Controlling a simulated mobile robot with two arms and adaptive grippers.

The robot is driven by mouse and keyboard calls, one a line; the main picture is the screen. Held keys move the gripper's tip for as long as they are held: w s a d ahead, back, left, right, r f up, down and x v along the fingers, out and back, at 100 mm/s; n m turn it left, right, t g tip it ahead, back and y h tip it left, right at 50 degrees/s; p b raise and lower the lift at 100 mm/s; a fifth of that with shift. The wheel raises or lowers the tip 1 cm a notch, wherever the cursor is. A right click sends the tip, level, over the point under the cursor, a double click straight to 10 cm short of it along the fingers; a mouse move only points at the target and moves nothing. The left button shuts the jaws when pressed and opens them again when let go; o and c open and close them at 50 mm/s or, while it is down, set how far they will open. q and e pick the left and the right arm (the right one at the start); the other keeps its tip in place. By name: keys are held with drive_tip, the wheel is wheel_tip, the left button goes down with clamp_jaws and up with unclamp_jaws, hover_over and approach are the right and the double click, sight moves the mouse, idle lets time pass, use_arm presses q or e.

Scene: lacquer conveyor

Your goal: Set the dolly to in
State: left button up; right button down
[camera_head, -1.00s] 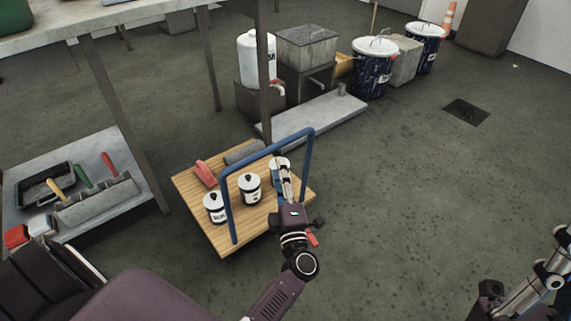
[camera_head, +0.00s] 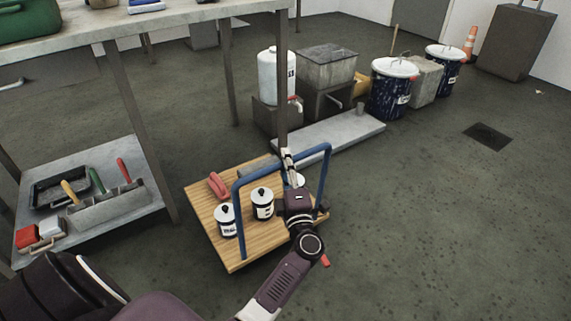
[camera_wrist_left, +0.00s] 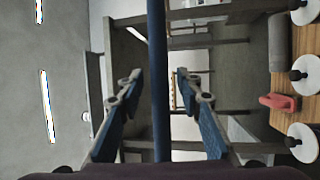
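The dolly (camera_head: 228,253) has a wooden deck and stands on the floor right of the table legs. Its blue handle (camera_head: 239,215) rises over the deck's near right side. White tins with black knobs (camera_head: 262,204) and a red-pink item (camera_head: 218,186) sit on the deck. My left gripper (camera_head: 288,157) is at the handle's top bar. In the left wrist view the blue bar (camera_wrist_left: 158,60) runs between the two fingers, with a gap on each side, so the gripper (camera_wrist_left: 160,95) is open around it. My arm hides part of the deck. My right gripper is out of view.
A table (camera_head: 190,14) stands over a low shelf (camera_head: 150,217) with trays and tools at left. A pale floor platform (camera_head: 345,128), a white jug (camera_head: 277,75), a metal tank and blue-black bins (camera_head: 394,95) stand behind. The floor at right is clear around a drain (camera_head: 488,136).

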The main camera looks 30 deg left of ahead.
use_arm(q)
drive_tip(key=shift+c, duration=0.2)
clamp_jaws()
